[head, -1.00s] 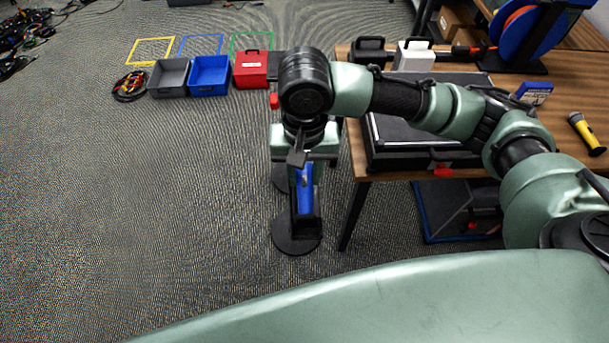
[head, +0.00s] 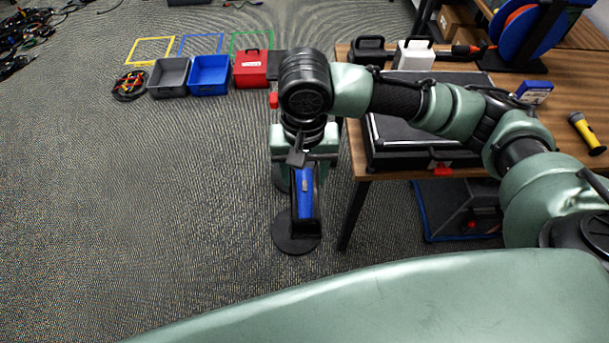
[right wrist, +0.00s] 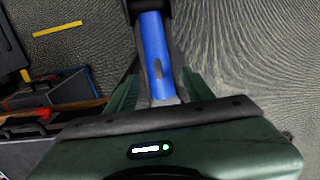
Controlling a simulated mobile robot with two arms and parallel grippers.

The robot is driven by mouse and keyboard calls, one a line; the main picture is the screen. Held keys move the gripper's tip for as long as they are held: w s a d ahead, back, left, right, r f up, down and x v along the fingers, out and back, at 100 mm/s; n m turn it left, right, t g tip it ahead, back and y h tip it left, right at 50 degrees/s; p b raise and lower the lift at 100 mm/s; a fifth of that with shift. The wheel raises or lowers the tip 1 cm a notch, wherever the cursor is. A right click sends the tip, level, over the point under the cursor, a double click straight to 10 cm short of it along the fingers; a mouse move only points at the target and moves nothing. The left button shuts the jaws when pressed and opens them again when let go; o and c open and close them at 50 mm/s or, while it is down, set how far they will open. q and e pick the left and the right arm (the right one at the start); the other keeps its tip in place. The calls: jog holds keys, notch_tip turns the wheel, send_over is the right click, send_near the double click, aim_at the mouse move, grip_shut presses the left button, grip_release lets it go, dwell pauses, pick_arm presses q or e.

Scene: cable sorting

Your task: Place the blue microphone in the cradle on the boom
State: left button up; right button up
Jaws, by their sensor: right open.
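The blue microphone (head: 305,181) lies in the black cradle (head: 316,208) on the boom, above a round black base (head: 290,244) on the floor. In the right wrist view the blue microphone (right wrist: 154,52) runs lengthwise, with the dark cradle (right wrist: 172,12) around its far part. My right gripper (head: 304,160) is over the near end of the microphone. In the right wrist view my right gripper (right wrist: 160,86) is open, with its green fingers apart on both sides of the microphone. In the head view the wrist hides part of the stand. My left gripper is not in view.
The wooden table (head: 574,112) stands at the right, with a black case (head: 385,150), a yellow microphone (head: 587,133) and a cable reel (head: 530,35) on it. Grey (head: 170,77), blue (head: 210,76) and red (head: 251,68) bins stand behind.

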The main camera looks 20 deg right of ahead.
aim_at(304, 180)
notch_tip(304, 180, up, 11)
jog(key=shift+f, duration=0.2)
dwell(0.6)
